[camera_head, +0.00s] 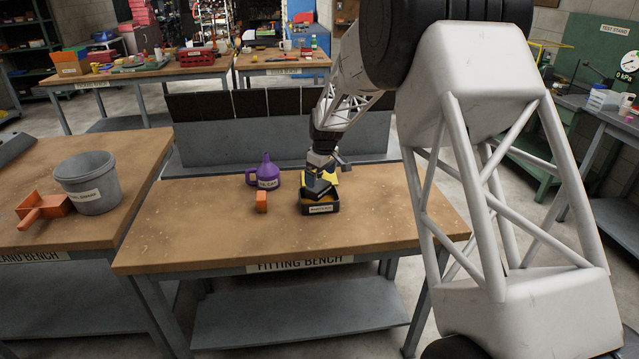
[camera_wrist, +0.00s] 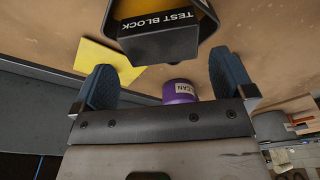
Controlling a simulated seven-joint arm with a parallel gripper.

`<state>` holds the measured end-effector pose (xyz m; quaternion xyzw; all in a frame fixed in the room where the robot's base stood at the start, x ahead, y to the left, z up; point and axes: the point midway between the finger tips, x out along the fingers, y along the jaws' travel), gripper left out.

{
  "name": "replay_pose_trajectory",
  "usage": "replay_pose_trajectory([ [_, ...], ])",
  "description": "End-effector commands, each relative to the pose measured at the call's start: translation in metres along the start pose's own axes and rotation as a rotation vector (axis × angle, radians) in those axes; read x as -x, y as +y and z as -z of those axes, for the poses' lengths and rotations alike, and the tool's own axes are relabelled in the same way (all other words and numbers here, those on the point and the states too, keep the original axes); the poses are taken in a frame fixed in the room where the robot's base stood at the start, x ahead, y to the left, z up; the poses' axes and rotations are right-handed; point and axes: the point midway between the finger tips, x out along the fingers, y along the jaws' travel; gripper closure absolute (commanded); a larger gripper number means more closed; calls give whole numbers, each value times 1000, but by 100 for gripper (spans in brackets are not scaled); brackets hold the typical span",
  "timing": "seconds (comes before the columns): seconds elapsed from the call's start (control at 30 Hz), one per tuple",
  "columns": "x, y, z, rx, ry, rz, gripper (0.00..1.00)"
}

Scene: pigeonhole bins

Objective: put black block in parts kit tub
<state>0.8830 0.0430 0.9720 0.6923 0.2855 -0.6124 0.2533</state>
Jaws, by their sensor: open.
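The black block (camera_wrist: 160,45), labelled "TEST BLOCK", is in the wrist view. It appears within the rim of the dark tub with a yellow inside (camera_wrist: 208,22). Whether it rests on the tub floor cannot be seen. In the head view the parts kit tub (camera_head: 305,208) stands on the fitting bench with a white label on its front. My gripper (camera_head: 319,189) is right over the tub, pointing down. In the wrist view its two blue fingers (camera_wrist: 163,65) are spread apart, and the block lies just beyond them, not clasped. In the head view my gripper mostly hides the block.
A purple can (camera_head: 265,174) and an orange block (camera_head: 261,202) stand left of the tub. A flat yellow piece (camera_wrist: 108,62) lies beside the tub. A grey bucket (camera_head: 90,185) and an orange scoop (camera_head: 42,208) are on the left bench. The fitting bench's front left is clear.

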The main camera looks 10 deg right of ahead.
Motion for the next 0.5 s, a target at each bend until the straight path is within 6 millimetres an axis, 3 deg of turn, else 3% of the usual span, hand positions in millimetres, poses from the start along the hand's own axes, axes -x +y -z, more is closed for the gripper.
replay_pose_trajectory([
  [0.2,19,0,0,0,0,0,0],
  [0.5,23,0,0,0,0,0,0],
])
